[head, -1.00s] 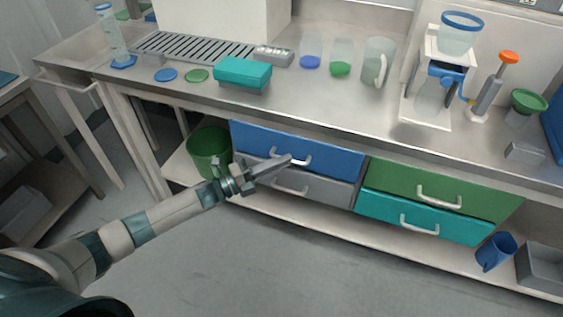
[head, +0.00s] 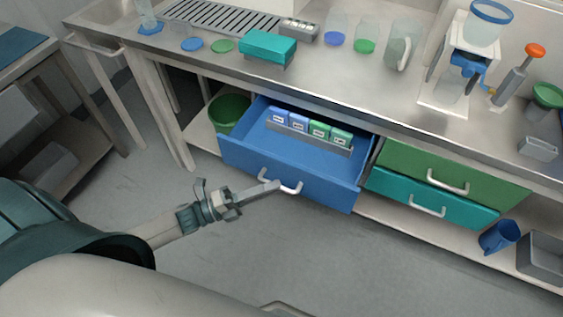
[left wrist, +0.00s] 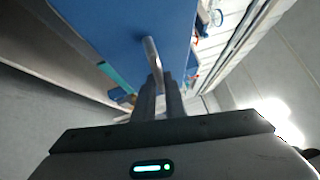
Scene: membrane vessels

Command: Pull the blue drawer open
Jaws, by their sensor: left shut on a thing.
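The blue drawer (head: 285,180) stands pulled out from under the bench in the head view. A row of small blue and green boxes (head: 310,131) in a grey holder lies inside it. Its pale bar handle (head: 280,183) is on the front panel. My left gripper (head: 272,187) is shut on this handle, near its left part. In the left wrist view the fingers (left wrist: 159,92) close around the handle (left wrist: 152,58) in front of the blue panel (left wrist: 115,28). My right gripper is not in view.
A green drawer (head: 450,172) and a teal drawer (head: 432,203) to the right are shut. A green bin (head: 229,113) stands left of the blue drawer. A blue jug (head: 499,236) is on the lower shelf. The floor in front is clear.

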